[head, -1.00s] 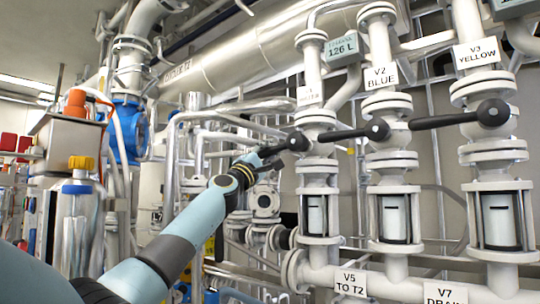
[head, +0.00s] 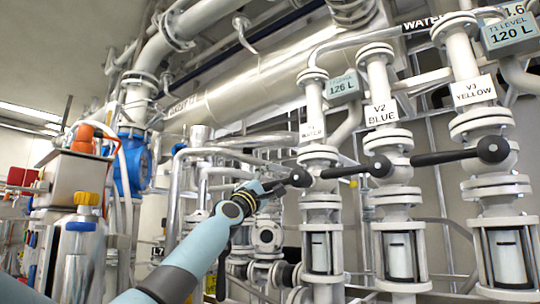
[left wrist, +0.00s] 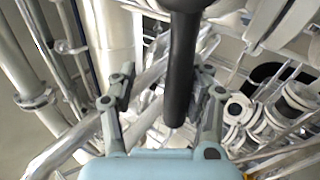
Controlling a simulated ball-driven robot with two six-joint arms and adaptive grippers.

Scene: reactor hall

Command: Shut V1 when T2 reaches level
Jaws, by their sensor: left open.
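My left gripper (head: 268,185) is at this lever, coming from the left. My right gripper is not in view.
V2 BLUE (head: 390,145) and V3 YELLOW (head: 485,125) stand to the right, their levers also pointing left. V2's lever end comes close to V1's hub. A T1 LEVEL display (head: 510,33) reads 120 L. Pipes crowd behind the gripper. A metal canister (head: 78,255) stands at left.

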